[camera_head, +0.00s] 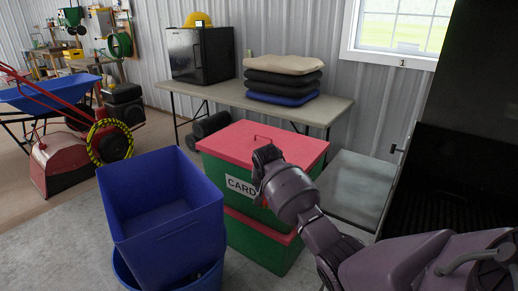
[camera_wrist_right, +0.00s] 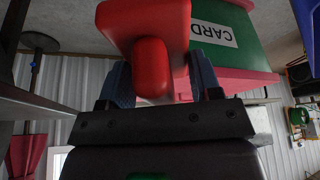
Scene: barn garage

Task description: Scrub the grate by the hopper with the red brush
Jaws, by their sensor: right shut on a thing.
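A red brush (camera_wrist_right: 145,22) fills the near part of the right wrist view, with its red handle (camera_wrist_right: 153,72) between the two fingers. My right gripper (camera_wrist_right: 160,80) is shut on this handle. In the head view my right gripper (camera_head: 262,168) is over the front of the red-lidded box, and the brush cannot be made out there. A dark slatted grate (camera_head: 455,180) lies inside a black open-lidded appliance at the right, to the right of my gripper and apart from it. I cannot make out the hopper clearly. My left gripper is not in view.
A grey side shelf (camera_head: 352,188) adjoins the appliance. A green box with a red lid (camera_head: 240,138), marked "CARD", stands beside blue bins (camera_head: 165,205). Behind, a table (camera_head: 225,95) holds a black fridge (camera_head: 200,54) and stacked cushions (camera_head: 283,78). Bare floor lies front left.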

